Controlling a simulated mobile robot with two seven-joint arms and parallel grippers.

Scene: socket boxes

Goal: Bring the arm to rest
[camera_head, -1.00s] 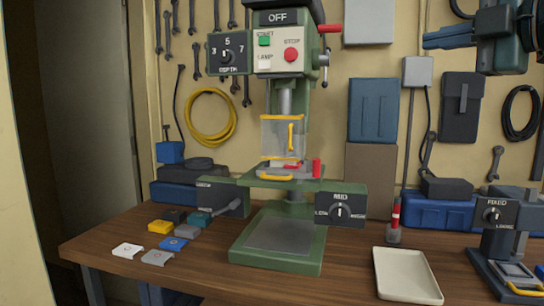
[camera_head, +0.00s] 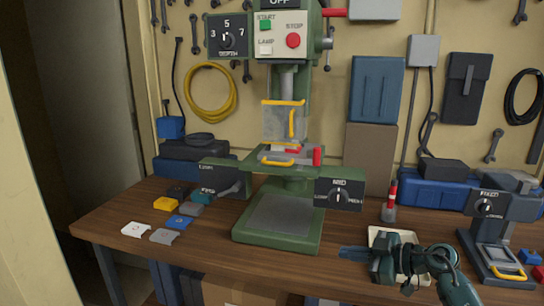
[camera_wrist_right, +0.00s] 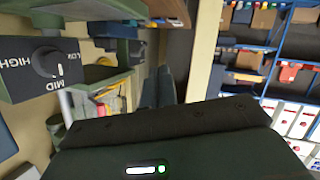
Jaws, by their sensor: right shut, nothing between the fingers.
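My right gripper (camera_head: 350,253) comes in from the lower right in the head view. It is dark teal, its fingers point left, and they are shut with nothing between them. It hangs in front of the cream tray (camera_head: 378,236), hiding much of it. I cannot tell its exact height above the bench. In the wrist view the dark gripper housing fills the bottom. My left gripper is not in view.
The green drill press (camera_head: 280,212) stands mid-bench, left of the gripper, with a MID dial box (camera_head: 340,194). A FIXED dial fixture (camera_head: 488,207) stands at right. Several small flat pieces, one blue (camera_head: 179,222), lie at left on the wooden bench (camera_head: 215,250).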

